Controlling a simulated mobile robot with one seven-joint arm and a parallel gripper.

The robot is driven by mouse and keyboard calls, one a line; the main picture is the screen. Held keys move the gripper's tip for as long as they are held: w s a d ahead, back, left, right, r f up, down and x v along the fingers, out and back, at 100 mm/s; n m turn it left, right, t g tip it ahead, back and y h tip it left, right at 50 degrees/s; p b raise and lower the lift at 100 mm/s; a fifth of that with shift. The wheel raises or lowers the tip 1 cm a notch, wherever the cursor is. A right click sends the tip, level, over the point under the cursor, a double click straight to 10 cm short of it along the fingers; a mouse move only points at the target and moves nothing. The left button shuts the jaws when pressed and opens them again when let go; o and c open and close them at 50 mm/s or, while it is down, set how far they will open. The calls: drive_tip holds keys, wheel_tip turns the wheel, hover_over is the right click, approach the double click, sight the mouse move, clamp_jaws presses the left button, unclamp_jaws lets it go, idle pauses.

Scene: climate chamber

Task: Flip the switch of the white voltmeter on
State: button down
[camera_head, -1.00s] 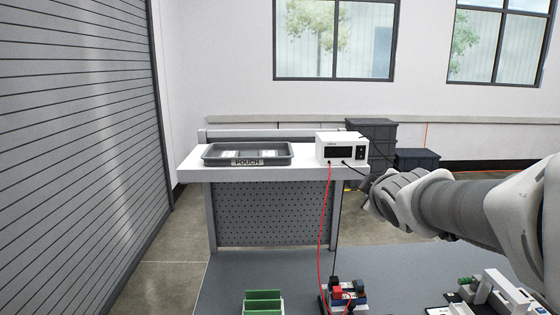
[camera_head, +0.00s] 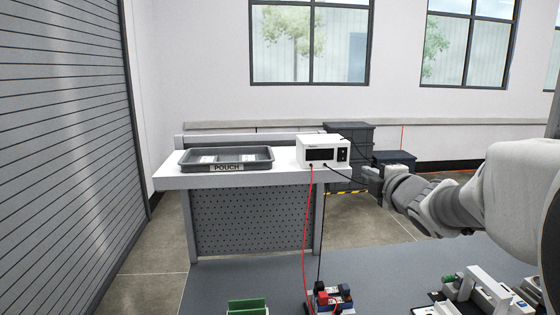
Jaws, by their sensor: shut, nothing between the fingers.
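The white voltmeter (camera_head: 323,151) stands at the right end of the white bench top. Its front has a dark display and a small black switch panel (camera_head: 342,154) on the right side. I cannot tell the switch position at this size. A red lead and a black lead hang from its front. My gripper (camera_head: 368,178) is to the right of the voltmeter and slightly lower in the picture, apart from it as far as I can see. Its fingers point left and look closed and empty.
A grey tray labelled POUCH (camera_head: 226,168) lies on the bench (camera_head: 170,178), left of the voltmeter. Dark crates (camera_head: 347,138) stand behind on the right. On the near grey surface are a terminal block (camera_head: 329,299), a green rack (camera_head: 247,306) and a fixture (camera_head: 480,290).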

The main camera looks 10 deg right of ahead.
sight(343, 160)
drive_tip(key=w, duration=0.4)
drive_tip(key=w+f+p, duration=0.1)
drive_tip(key=w, duration=0.8)
drive_tip(key=shift+w+f, duration=0.35)
drive_tip(key=shift+w, duration=0.05)
drive_tip(key=shift+f, duration=0.1)
drive_tip(key=shift+w+f+b, duration=0.1)
drive_tip(key=shift+f+b, duration=0.15)
drive_tip(key=shift+b, duration=0.8)
drive_tip(key=shift+t+b, duration=0.3)
drive_tip(key=shift+b, duration=0.35)
drive_tip(key=shift+r, duration=0.35)
drive_tip(key=shift+f, duration=0.15)
